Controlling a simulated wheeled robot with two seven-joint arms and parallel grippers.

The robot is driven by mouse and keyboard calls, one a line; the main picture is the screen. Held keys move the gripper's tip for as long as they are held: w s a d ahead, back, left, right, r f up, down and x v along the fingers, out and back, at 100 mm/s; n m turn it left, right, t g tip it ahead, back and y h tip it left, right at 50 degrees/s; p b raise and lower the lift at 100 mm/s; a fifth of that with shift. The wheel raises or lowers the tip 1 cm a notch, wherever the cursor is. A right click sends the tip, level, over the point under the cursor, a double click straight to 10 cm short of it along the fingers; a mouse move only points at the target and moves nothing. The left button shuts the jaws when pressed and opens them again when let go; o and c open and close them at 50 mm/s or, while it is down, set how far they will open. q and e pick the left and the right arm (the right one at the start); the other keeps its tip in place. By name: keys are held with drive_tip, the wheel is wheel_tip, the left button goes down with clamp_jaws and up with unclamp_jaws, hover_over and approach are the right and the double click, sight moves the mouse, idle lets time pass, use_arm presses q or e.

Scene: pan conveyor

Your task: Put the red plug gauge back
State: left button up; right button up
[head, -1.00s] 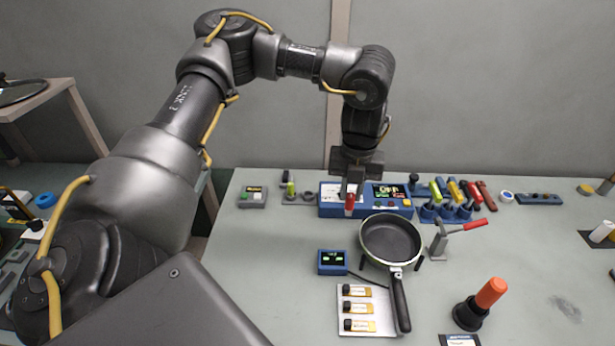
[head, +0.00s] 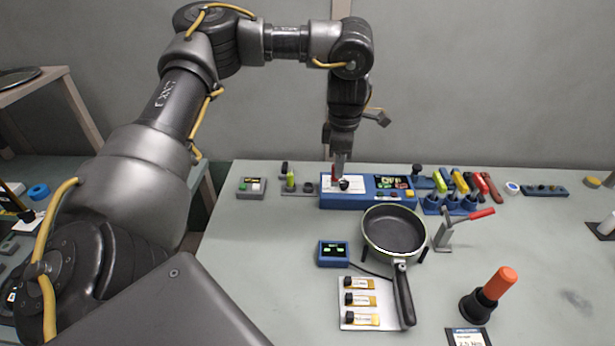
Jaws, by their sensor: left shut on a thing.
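My left gripper (head: 341,168) points down over the left part of the blue box and is shut on the red plug gauge (head: 334,174). Only a thin red strip of the gauge shows beside the fingers; the rest is hidden. A black knob-like part shows just below the fingertips, and I cannot tell whether it belongs to the gauge. Left of the box, a green gauge (head: 291,180) stands upright in a small grey holder (head: 307,187). My right gripper is out of view.
The blue box (head: 370,203) has a lit display. A pan (head: 394,232) stands in front of it, beside a red-handled clamp (head: 470,220). A grey button box (head: 251,187) is at left.

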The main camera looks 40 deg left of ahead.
use_arm(q)
drive_tip(key=w+a+f, duration=0.1)
drive_tip(key=a+f, duration=0.2)
drive_tip(key=a, duration=0.1)
drive_tip(key=w+a+f, duration=0.1)
drive_tip(key=a+f, duration=0.2)
drive_tip(key=a, duration=0.1)
drive_tip(key=w+a+f, duration=0.2)
drive_tip(key=a, duration=0.2)
drive_tip(key=shift+w+a+f+p, duration=0.1)
drive_tip(key=shift+a+f+p, duration=0.1)
drive_tip(key=shift+f+p, duration=0.15)
drive_tip(key=shift+a+f, duration=0.25)
drive_tip(key=shift+f, duration=0.15)
